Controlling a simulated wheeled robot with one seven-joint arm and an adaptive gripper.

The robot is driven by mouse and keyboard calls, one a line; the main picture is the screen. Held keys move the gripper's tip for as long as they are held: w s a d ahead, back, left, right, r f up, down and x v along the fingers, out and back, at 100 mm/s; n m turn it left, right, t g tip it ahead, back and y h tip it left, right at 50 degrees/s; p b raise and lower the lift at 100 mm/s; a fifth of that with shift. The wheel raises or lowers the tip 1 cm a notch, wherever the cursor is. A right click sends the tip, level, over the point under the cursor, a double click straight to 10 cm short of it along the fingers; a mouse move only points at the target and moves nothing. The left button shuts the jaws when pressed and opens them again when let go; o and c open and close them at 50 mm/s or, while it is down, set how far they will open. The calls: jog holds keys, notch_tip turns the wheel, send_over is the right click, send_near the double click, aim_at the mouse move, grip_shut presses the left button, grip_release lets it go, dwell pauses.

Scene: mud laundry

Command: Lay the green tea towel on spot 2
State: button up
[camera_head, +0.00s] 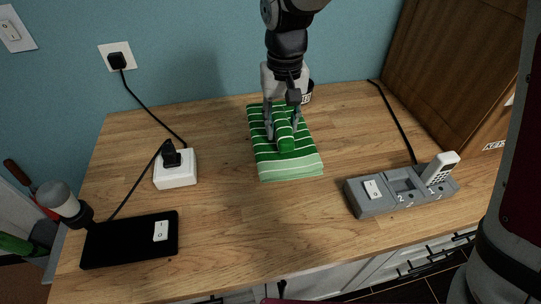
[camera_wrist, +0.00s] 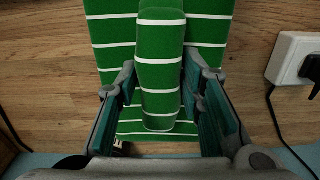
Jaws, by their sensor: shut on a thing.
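The green tea towel (camera_head: 292,167) has white stripes and lies on the wooden worktop near the middle of the head view. A raised roll or fold of it stands up along its middle. My gripper (camera_head: 283,136) reaches down from above and is shut on this fold. In the wrist view the fold of the towel (camera_wrist: 160,75) sits between the two fingers of my gripper (camera_wrist: 160,90). A grey dock (camera_head: 375,207) at the right bears a "2" and other marks beside its slots. I see no other mark for spot 2.
The worktop (camera_head: 225,220) is clear in front of and left of the towel. A white socket block (camera_head: 175,170) with a black plug, a black pad (camera_head: 130,240) and cables lie at the left. A white handset (camera_head: 440,168) stands in the dock. A dark cup stands behind the towel.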

aim_at(274, 149)
jog(key=shift+s+a+f+b, duration=0.35)
jog(key=shift+s+a+b, duration=0.1)
jog(key=shift+s+a, duration=0.25)
jog(key=f, duration=0.5)
jog(key=shift+s+f, duration=0.3)
jog(key=shift+f, duration=2.1)
jog(key=shift+f, duration=0.15)
jog(key=o, duration=1.2)
notch_tip(274, 149, up, 12)
jog(key=shift+r, duration=0.2)
